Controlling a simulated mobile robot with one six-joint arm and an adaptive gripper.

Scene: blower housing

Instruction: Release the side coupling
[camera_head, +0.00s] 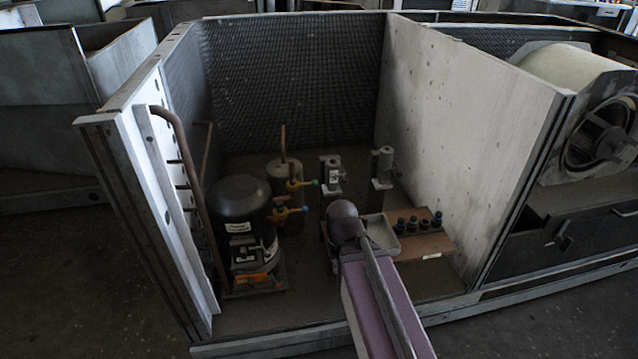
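A black rounded compressor (240,205) stands at the left inside the open housing. A grey cylinder (284,180) stands behind it with a copper pipe rising from its top. Two brass fittings with small coloured ends show beside these: one with a green end (301,184), one with a blue end (290,210). Which part is the side coupling I cannot tell. My purple arm reaches in from the bottom, and its rounded joint is near the middle of the housing floor. My gripper is not visible; the arm may hide it.
Two grey upright devices (332,174) (382,167) stand at the back. A pale tray (381,233) and a brown board (424,245) with several dark knobs lie right of my arm. Walls (470,125) enclose the left, back and right. A copper pipe (190,175) runs along the left wall.

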